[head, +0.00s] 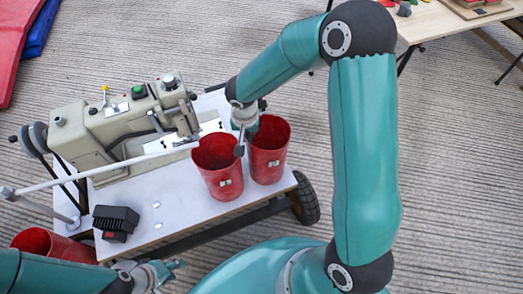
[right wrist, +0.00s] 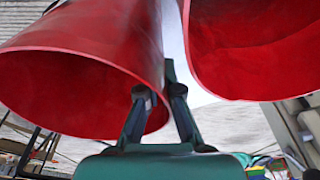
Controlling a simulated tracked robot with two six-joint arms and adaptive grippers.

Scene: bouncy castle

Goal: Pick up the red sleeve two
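Two red sleeves stand side by side on the white table: a left sleeve (head: 219,176) and a right sleeve (head: 267,160), each an open-topped cup shape with a small pale label. Which one is sleeve two, I cannot read. My right gripper (head: 241,140) reaches down at the neighbouring rims of the two. In the right wrist view, its two fingers (right wrist: 157,92) are close together with a small gap at one sleeve's edge (right wrist: 90,65); the other sleeve (right wrist: 255,50) is to the right. Whether they grip is unclear. My left gripper (head: 168,272) is empty, fingers slightly apart, at lower left.
A beige sewing machine (head: 115,125) fills the table's left and back. A black box (head: 115,219) lies at the front of the white table (head: 165,207). Another red container (head: 50,243) is at lower left. A wheel (head: 306,198) stands at the table's right; open floor lies beyond.

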